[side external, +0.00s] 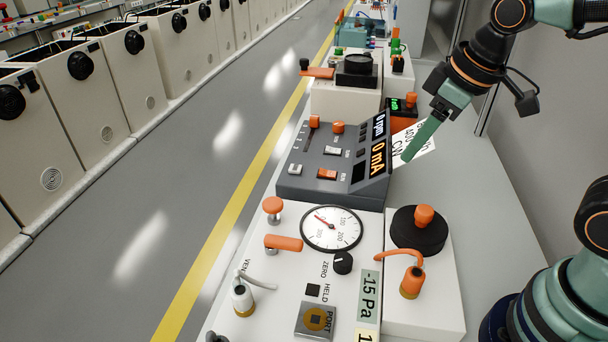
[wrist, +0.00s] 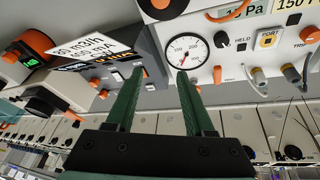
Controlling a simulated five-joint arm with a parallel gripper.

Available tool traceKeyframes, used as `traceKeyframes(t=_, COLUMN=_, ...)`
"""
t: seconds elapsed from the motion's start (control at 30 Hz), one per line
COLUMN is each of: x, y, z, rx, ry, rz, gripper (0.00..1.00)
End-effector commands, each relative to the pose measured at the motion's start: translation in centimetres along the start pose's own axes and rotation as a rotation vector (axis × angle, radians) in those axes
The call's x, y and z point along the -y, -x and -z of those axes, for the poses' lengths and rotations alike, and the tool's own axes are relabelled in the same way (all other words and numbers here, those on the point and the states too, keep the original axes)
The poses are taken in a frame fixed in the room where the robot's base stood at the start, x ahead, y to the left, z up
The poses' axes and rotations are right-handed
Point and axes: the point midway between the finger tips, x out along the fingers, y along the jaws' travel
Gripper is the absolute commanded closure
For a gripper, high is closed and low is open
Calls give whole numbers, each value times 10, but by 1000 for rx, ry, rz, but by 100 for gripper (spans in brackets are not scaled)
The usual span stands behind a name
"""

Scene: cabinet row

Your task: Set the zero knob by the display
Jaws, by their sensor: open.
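The zero knob (side external: 343,262) is a small black round knob with a pale mark, beside the word ZERO on the white panel. It also shows in the wrist view (wrist: 221,39), right of the gauge. The display (side external: 369,294) reads -15 Pa and stands just right of the knob; it is partly seen at the top of the wrist view (wrist: 246,10). My gripper (side external: 406,156) hangs over the grey mA unit's right side, well behind and above the knob, touching nothing visible. In the wrist view its two green fingers (wrist: 156,73) are apart with nothing between them.
A round dial gauge (side external: 331,229) sits behind the knob. An orange lever (side external: 284,243), a black disc with an orange top (side external: 419,230) and an orange-handled valve (side external: 411,280) stand up nearby. The grey mA unit (side external: 318,160) stands behind the panel. The aisle floor at left is clear.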

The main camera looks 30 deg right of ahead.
Motion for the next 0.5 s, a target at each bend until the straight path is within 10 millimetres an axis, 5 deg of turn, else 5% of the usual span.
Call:
traceKeyframes(t=0.3, x=93, y=-44, z=26, rx=196, ry=798, rz=191, gripper=46)
traceKeyframes(t=0.5, x=130, y=-61, z=26, rx=251, ry=1098, rz=273, gripper=46)
